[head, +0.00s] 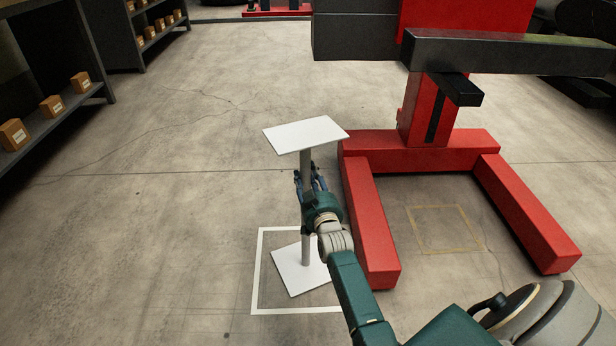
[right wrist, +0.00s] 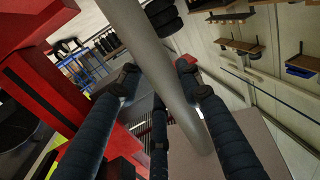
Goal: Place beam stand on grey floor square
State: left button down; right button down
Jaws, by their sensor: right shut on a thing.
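The beam stand is a light grey pole (head: 306,218) with a white top plate (head: 305,134) and a white base plate (head: 294,271). It looks upright. My right gripper (head: 311,180) is shut on the pole below the top plate. In the right wrist view the pole (right wrist: 165,65) runs between the fingers (right wrist: 158,80). The light-outlined floor square (head: 255,270) surrounds the base plate in the head view; my forearm hides its right part. I cannot tell whether the base touches the floor. My left gripper is not in view.
A red machine frame (head: 418,155) stands close to the right of the stand, its near leg (head: 370,230) beside my forearm. A faint yellowish floor square (head: 445,230) lies between its legs. Shelves with small boxes (head: 52,106) stand at the left. The floor left of the stand is clear.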

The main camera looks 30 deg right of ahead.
jog(key=shift+w+r, duration=0.15)
jog(key=shift+r, duration=0.4)
jog(key=c, duration=1.2)
grip_release()
jog(key=shift+o, duration=1)
jog(key=shift+s+f, duration=0.25)
jog(key=shift+f, duration=0.7)
jog(key=shift+o, duration=1.2)
jog(key=shift+r, duration=0.25)
jog(key=shift+s+a, duration=0.1)
jog(key=shift+s, duration=0.05)
jog(key=v, duration=1.1)
jog(key=shift+s+a, duration=0.15)
jog(key=shift+s, duration=0.15)
